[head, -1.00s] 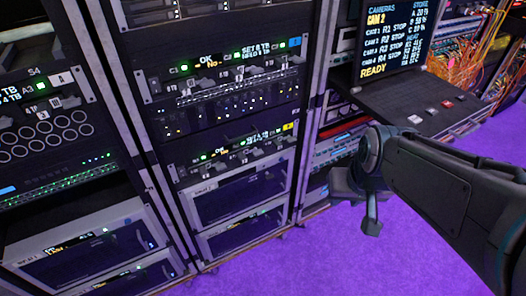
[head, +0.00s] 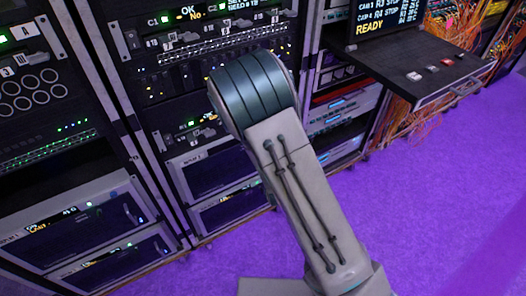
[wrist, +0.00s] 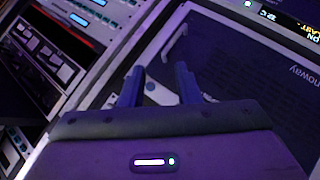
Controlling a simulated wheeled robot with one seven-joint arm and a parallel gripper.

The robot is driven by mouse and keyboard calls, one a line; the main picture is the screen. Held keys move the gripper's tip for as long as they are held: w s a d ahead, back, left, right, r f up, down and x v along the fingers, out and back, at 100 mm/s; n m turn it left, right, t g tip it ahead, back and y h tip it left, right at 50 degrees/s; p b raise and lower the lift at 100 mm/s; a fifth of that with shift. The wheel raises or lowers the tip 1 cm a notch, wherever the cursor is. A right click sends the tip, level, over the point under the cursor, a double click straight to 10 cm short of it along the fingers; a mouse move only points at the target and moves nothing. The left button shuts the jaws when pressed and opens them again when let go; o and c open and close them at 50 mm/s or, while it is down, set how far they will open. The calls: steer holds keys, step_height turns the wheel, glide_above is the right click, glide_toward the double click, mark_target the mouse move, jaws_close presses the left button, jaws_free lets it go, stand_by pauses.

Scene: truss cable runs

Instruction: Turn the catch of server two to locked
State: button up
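My gripper (wrist: 159,78) shows in the wrist view with its two fingers apart. A dark-fronted rack unit (wrist: 235,70) with a pale frame fills the right of that view, beyond the fingers. A small pale part (wrist: 150,86) shows between the fingers; I cannot tell whether it is a catch or whether it is touched. In the head view my arm covers the middle of the centre rack (head: 120,85), and my gripper is hidden. No label for server two is readable, and I cannot make out its catch or its position.
Grey framed units (head: 205,172) sit low in the centre rack, with similar ones (head: 75,232) at lower left. A console shelf (head: 425,82) with red and white buttons juts out at right, below a screen (head: 385,14) reading READY. Orange cables (head: 395,130) hang beside it. Purple floor (head: 440,210) is open at right.

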steer(key=s+a+f+n+t+y+b, duration=0.25)
steer(key=a+f+n+t+y, duration=0.3)
steer(key=n, duration=0.65)
steer(key=d+x, duration=0.1)
steer(key=x, duration=1.3)
steer(key=shift+r+t, duration=0.35)
steer(key=shift+r, duration=0.35)
steer(key=shift+h, duration=0.25)
jaws_close()
